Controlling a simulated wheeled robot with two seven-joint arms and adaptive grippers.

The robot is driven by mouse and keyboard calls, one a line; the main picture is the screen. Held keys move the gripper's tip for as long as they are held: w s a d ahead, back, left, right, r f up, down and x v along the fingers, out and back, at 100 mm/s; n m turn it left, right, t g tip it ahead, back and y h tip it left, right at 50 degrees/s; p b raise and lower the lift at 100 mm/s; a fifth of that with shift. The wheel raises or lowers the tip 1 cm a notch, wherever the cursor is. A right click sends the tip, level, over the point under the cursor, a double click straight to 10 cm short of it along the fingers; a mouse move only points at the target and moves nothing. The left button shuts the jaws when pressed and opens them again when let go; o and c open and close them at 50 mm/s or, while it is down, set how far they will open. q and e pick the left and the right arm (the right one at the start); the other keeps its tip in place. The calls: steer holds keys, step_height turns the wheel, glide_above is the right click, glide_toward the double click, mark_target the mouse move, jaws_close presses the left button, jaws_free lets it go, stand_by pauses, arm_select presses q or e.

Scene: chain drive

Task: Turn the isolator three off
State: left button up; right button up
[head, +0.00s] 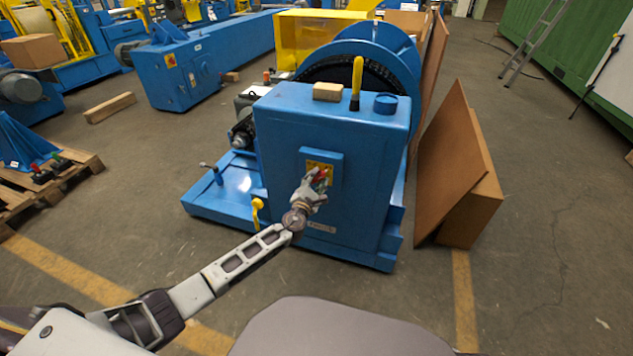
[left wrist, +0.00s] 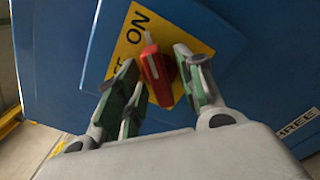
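The isolator has a red handle (left wrist: 155,76) on a yellow plate (left wrist: 192,47) with "ON" and a partly hidden second word. The handle's pale tip points towards "ON". It is mounted on the front of a blue machine cabinet (head: 275,130); in the head view the yellow plate (head: 313,165) is partly hidden by my gripper. A label (left wrist: 296,124) reading "HREE" shows at the right of the left wrist view. My left gripper (left wrist: 157,62) is open, with its fingers on either side of the red handle and gaps showing. My right gripper is not in view.
A yellow lever (head: 257,212) is low on the left. Brown boards (head: 455,165) lean at the right.

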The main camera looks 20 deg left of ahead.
arm_select(q)
steer(key=c, duration=0.4)
jaws_close()
